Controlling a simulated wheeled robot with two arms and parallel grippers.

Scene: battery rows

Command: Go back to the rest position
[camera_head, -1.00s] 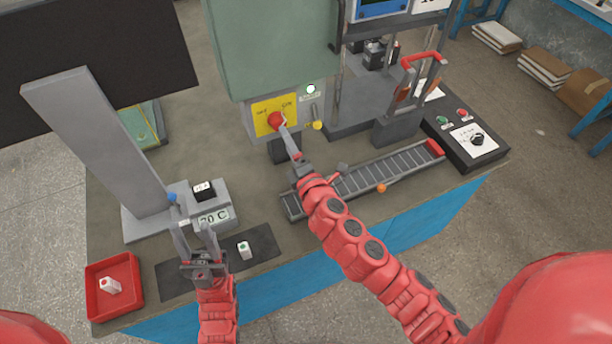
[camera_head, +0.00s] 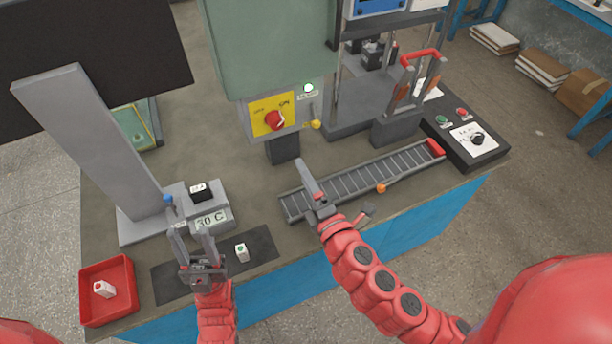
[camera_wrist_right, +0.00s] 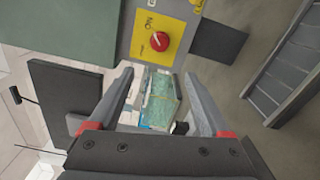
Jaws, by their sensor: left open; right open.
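My right gripper (camera_head: 312,188) is open and empty, above the rollers of the conveyor. It is apart from the red knob (camera_head: 274,120) on the yellow switch panel (camera_head: 259,111). In the right wrist view the two fingers (camera_wrist_right: 158,85) are spread with nothing between them, and the red knob (camera_wrist_right: 159,41) lies beyond. My left gripper (camera_head: 190,236) is open and empty, above the dark mat (camera_head: 172,282), pointing towards the grey device.
A white battery-like block (camera_head: 242,252) stands on the mat. A red tray (camera_head: 122,306) holds another block (camera_head: 104,289). The grey device has a display (camera_head: 211,218) reading 30 C. The roller conveyor (camera_head: 366,182) and the black control box (camera_head: 467,142) are at the right.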

